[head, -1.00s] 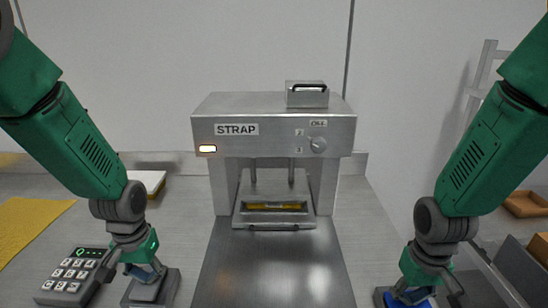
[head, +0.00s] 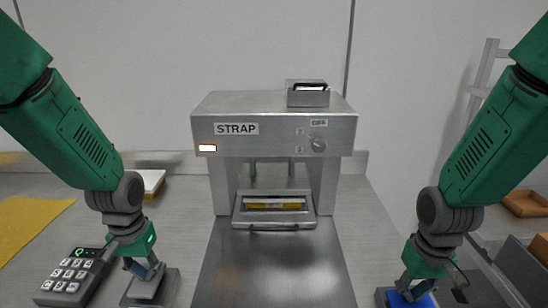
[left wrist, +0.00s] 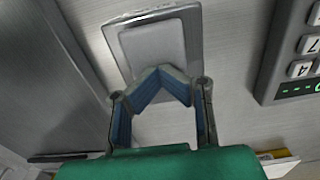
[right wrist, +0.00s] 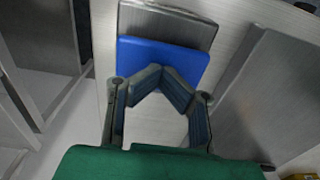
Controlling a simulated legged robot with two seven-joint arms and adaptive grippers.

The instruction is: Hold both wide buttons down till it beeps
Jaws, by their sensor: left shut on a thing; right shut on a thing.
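The left wide button (head: 160,288) is a grey pad on a metal base; it also shows in the left wrist view (left wrist: 155,45). My left gripper (head: 150,282) is shut, its fingertips meeting over the pad's near edge with nothing visible between them. The right wide button (head: 390,300) is blue on a metal base; it also shows in the right wrist view (right wrist: 165,58). My right gripper (head: 410,288) is shut, fingertips together at the blue pad's near edge. I cannot tell how far either button is pressed. The metal press (head: 275,110) labelled STRAP stands between them, its front lamp (head: 207,148) lit.
A tray (head: 243,217) holding a yellow strip sits in the press opening. A keypad (head: 48,285) with a green display lies left of the left button. A yellow mat (head: 25,222) lies far left. A brown tray (head: 520,204) is at the right.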

